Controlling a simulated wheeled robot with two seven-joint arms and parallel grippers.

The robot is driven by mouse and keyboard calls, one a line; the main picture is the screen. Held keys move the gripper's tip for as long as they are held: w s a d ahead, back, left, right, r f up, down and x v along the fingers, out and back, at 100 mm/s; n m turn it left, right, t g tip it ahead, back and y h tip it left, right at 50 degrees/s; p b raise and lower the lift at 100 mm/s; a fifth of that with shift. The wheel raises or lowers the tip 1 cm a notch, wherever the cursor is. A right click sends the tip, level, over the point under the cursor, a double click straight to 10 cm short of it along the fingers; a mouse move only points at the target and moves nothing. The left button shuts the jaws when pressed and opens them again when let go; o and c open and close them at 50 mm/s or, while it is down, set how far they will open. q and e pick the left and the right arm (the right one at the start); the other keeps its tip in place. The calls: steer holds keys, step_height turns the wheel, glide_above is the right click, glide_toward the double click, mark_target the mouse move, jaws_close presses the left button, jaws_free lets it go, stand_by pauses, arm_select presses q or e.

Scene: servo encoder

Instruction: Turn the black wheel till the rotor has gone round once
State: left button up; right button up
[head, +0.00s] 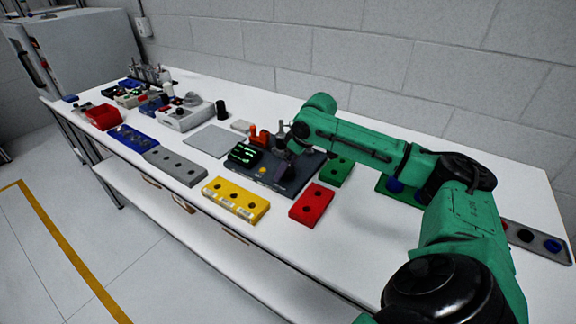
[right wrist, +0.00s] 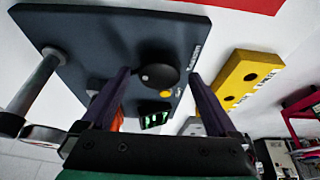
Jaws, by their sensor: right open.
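In the head view the plate (head: 313,166) lies on the table, and my right gripper hides the wheel. My right gripper (right wrist: 160,80) is open, its two purple fingers apart with the wheel showing between their tips. I cannot tell whether they touch it. A small yellow dot (right wrist: 166,93) and a box with green lit digits (head: 243,154) are near the wheel. I cannot make out the rotor. My left gripper is out of view.
A grey post (right wrist: 40,75) stands on the plate. Yellow (head: 236,199), red (head: 312,204) and green (head: 336,171) blocks with holes lie around the plate. A flat grey pad (head: 208,140) lies to its left. A block wall runs behind the table.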

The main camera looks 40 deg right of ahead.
steer(key=c, duration=1.4)
steer(key=shift+r+m+h+p, duration=0.25)
steer(key=shift+m+p, duration=0.35)
steer(key=shift+p, duration=0.35)
steer(key=m+h+p, duration=0.1)
steer(key=m+p, duration=0.2)
steer(key=p, duration=0.1)
steer(key=m+h+p, duration=0.1)
steer(key=m+p, duration=0.2)
steer(key=m, duration=0.1)
steer(key=m+g+h+p, duration=0.1)
steer(key=m+p, duration=0.2)
steer(key=p, duration=0.1)
steer(key=shift+w+a+h+p, duration=0.1)
steer(key=shift+a+h+p, duration=0.2)
steer(key=shift+h+p, duration=0.05)
steer(key=m+p, duration=0.1)
steer(key=m, duration=0.2)
steer(key=shift+w+g+h+p, duration=0.1)
steer(key=shift+g+h+p, duration=0.3)
steer(key=shift+f+m+g+p, duration=0.1)
steer(key=shift+m+g+p, duration=0.25)
steer(key=shift+m, duration=0.65)
steer(key=shift+w+a+f+m+g+h, duration=0.1)
steer(key=shift+m+g+h, duration=0.3)
steer(key=shift+m, duration=0.8)
steer(key=shift+m+g, duration=0.55)
steer(key=shift+m, duration=0.95)
